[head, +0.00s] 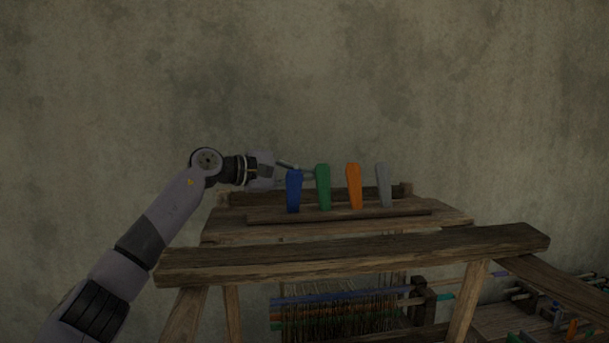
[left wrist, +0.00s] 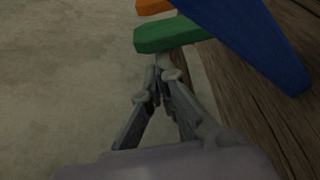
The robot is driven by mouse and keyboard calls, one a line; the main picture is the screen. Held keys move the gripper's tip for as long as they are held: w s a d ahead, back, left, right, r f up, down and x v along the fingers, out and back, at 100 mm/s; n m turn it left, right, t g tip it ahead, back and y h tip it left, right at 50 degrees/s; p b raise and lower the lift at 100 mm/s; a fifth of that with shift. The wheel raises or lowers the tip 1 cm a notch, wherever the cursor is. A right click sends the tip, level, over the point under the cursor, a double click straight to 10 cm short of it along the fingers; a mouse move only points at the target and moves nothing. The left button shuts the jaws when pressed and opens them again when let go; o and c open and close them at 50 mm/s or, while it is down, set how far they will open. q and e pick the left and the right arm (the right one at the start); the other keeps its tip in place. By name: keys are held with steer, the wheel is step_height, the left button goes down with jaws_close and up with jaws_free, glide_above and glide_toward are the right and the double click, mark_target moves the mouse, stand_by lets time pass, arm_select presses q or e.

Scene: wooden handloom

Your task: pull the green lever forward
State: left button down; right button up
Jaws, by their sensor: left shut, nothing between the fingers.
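The green lever (head: 323,187) stands upright in the row on top of the loom, between the blue lever (head: 294,191) and the orange lever (head: 354,187). My left gripper (head: 307,171) reaches in from the left behind the blue lever's top, its tips near the green lever's upper part. In the left wrist view my left gripper (left wrist: 160,77) is shut and empty, its tips just short of the green lever (left wrist: 172,36). I cannot tell whether they touch it. The blue lever (left wrist: 252,40) shows close by on the right. My right gripper is not in view.
A grey lever (head: 384,186) ends the row on the right. The wooden loom frame (head: 350,256) spans the front, with threads (head: 350,320) below it. A plain wall (head: 300,80) stands behind. The space above the levers is clear.

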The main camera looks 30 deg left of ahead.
arm_select(q)
steer(key=s+m+b, duration=0.1)
steer(key=d+r+m+t+b, duration=0.1)
steer(key=m+b, duration=0.1)
steer(key=shift+s+d, duration=0.15)
steer(key=shift+s, duration=0.25)
steer(key=shift+s+d+r+m+h+b, duration=0.2)
steer(key=shift+s+r+m+h+b, duration=0.1)
steer(key=shift+m+b, duration=0.15)
steer(key=shift+r, duration=0.1)
steer(key=shift+s+a, duration=0.15)
steer(key=v, duration=1.1)
steer(key=shift+s, duration=0.35)
steer(key=shift+f, duration=0.2)
